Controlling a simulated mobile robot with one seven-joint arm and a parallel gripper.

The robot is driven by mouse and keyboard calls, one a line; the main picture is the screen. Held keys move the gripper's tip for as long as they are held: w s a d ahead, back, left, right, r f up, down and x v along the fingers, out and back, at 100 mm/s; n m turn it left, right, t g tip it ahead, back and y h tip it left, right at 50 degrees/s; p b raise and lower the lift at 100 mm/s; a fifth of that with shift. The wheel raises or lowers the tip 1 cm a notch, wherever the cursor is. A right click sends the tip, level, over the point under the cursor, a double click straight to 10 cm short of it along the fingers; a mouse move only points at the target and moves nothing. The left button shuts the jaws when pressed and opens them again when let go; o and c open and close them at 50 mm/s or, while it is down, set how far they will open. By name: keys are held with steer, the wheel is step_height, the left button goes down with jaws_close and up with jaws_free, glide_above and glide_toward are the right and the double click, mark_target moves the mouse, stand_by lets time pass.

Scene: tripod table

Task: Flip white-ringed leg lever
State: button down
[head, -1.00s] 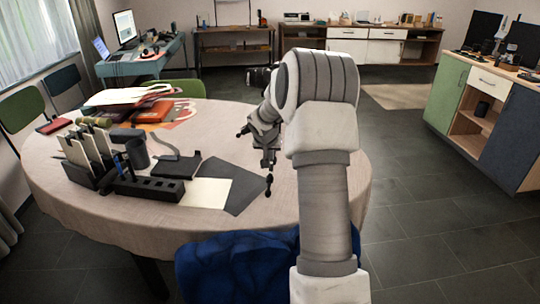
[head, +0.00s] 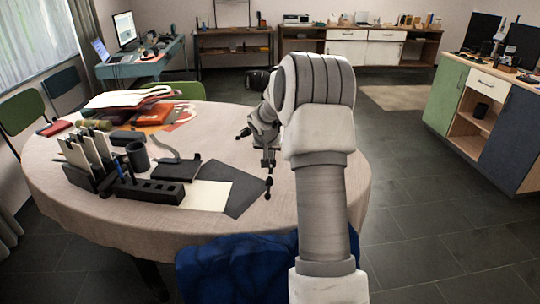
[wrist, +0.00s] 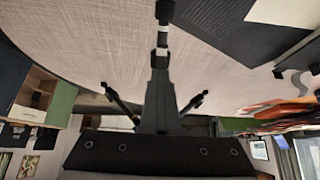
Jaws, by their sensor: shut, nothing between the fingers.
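The tripod's dark legs stand on the round cloth-covered table, mostly hidden by my arm in the head view. One black leg foot (head: 268,183) points toward me, and another (head: 242,133) shows to the left. In the wrist view the white-ringed leg (wrist: 164,12) lies straight ahead of my fingertips, its white ring (wrist: 163,29) just beyond them. Two other dark legs (wrist: 120,103) (wrist: 192,103) spread to either side. My gripper (wrist: 160,55) is shut and empty, its tips at or very near the ringed leg; contact cannot be told. The lever itself is not distinct.
The table (head: 100,215) holds a dark mat and a pale sheet (head: 205,195) left of the tripod. A blue chair (head: 235,265) stands at the near edge.

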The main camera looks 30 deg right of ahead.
steer(key=shift+w+d+r, duration=0.2)
steer(key=shift+w+r, duration=0.05)
steer(key=c, duration=1.3)
jaws_free()
steer(key=shift+p+v, duration=0.75)
steer(key=shift+v, duration=2.25)
